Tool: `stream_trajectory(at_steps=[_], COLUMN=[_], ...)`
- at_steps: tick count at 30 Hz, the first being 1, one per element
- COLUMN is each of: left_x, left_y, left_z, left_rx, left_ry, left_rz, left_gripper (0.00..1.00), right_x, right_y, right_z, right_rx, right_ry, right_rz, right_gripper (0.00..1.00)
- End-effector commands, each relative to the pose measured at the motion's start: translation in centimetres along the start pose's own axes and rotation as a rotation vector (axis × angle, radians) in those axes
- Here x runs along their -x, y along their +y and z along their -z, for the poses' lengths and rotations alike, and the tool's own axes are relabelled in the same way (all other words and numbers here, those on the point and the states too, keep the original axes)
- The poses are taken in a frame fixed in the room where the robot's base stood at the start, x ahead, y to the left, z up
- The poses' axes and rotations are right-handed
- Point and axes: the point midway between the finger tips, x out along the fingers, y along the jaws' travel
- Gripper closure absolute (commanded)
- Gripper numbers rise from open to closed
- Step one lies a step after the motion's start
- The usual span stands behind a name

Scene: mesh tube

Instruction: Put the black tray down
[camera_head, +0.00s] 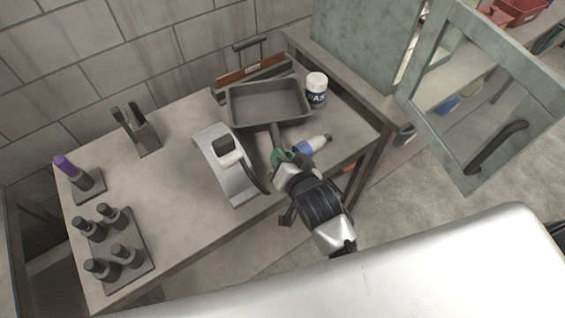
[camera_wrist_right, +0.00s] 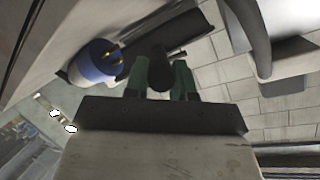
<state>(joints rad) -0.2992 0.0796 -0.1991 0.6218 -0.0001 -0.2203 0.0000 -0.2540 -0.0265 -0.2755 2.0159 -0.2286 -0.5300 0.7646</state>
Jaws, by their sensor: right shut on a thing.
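The black tray (camera_head: 268,101) is a shallow rectangular pan with a handle that points toward me. It is over the back right part of the grey table (camera_head: 176,190), in the head view. My right gripper (camera_head: 282,157) has green fingertips and is shut on the end of the handle. In the right wrist view, the green fingers (camera_wrist_right: 160,80) stand on both sides of the dark round handle. I cannot tell whether the tray's underside touches the table. My left gripper is not in view.
A white jar (camera_head: 316,90) stands close to the tray's right side. A grey curved stand (camera_head: 214,165) is to the left. A toolbox (camera_head: 250,75) is behind. The table's middle left is clear.

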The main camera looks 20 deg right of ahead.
Motion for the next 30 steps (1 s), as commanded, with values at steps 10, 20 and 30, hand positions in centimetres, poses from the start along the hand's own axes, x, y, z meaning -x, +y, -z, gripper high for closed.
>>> stream_trajectory(at_steps=[10,20,30], left_x=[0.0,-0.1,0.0], left_y=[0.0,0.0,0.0], left_z=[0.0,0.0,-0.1], left_rx=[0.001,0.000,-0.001], left_ry=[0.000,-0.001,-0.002], left_rz=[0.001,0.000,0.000], left_gripper=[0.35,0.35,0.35], right_x=[-0.8,-0.8,-0.8], right_y=[1.4,1.5,1.4], right_z=[-1.9,-2.1,-1.9], right_rx=[0.001,0.000,0.001], right_ry=[0.001,-0.001,-0.001], right_rz=[0.000,-0.001,-0.002], right_gripper=[1.00,0.57,0.50])
